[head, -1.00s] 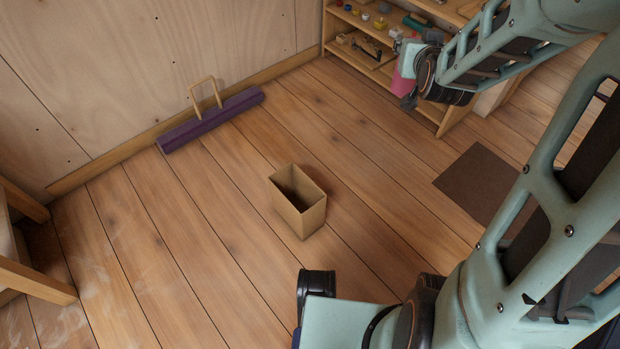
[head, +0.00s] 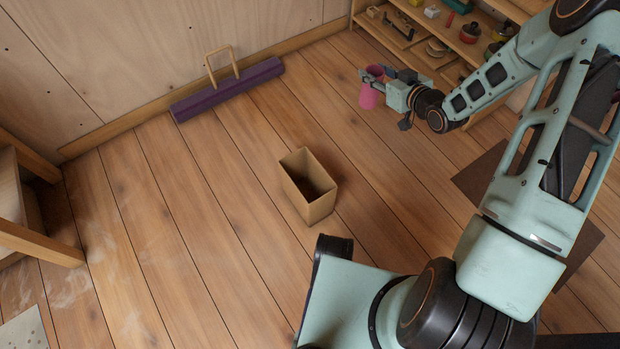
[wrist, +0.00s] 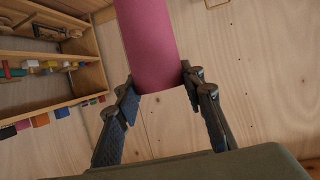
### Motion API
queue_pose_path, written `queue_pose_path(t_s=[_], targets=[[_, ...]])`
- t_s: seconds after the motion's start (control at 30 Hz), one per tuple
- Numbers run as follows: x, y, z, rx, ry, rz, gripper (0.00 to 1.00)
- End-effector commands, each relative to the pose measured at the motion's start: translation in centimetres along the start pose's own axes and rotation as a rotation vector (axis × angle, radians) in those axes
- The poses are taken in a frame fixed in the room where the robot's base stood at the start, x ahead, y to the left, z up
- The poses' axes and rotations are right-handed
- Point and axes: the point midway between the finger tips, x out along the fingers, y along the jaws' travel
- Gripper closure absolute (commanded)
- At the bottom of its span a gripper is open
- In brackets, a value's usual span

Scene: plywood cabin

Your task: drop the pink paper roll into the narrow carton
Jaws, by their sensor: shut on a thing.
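The pink paper roll (head: 371,92) is held upright by my gripper (head: 374,76) in the head view, up and to the right of the carton. In the wrist view the roll (wrist: 150,45) stands between the two fingers of my gripper (wrist: 160,92), which are shut on it; its far end is cut off by the frame. The narrow carton (head: 306,200) stands open-topped on the floor in the middle of the head view. Its inside looks dark, and I cannot see its whole bottom. My gripper and the roll are apart from the carton.
A shelf (head: 440,62) with several small items stands behind my gripper. A dark mat (head: 480,178) lies at right. Wooden furniture (head: 40,240) stands at left. The floor around the carton is clear.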

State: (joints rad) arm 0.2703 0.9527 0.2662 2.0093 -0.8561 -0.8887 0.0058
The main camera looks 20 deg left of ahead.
Motion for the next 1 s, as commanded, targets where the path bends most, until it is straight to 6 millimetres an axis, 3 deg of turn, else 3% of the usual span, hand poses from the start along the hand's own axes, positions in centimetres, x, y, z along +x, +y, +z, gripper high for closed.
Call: queue_pose_path(t_s=[0.03,0.23,0.4,0.53,0.7,1.0], targets=[[1.0,-1.4,1.8,-0.014,-0.003,-0.049,1.0],[3.4,-7.8,8.4,-0.098,-0.003,-0.253,1.0],[3.7,-14.4,14.4,-0.172,-0.003,-0.431,1.0],[3.1,-18.3,17.7,-0.215,-0.002,-0.528,1.0],[2.5,-20.7,19.6,-0.243,0.0,-0.586,1.0],[2.9,-21.2,21.3,-0.249,0.0,-0.597,1.0]])
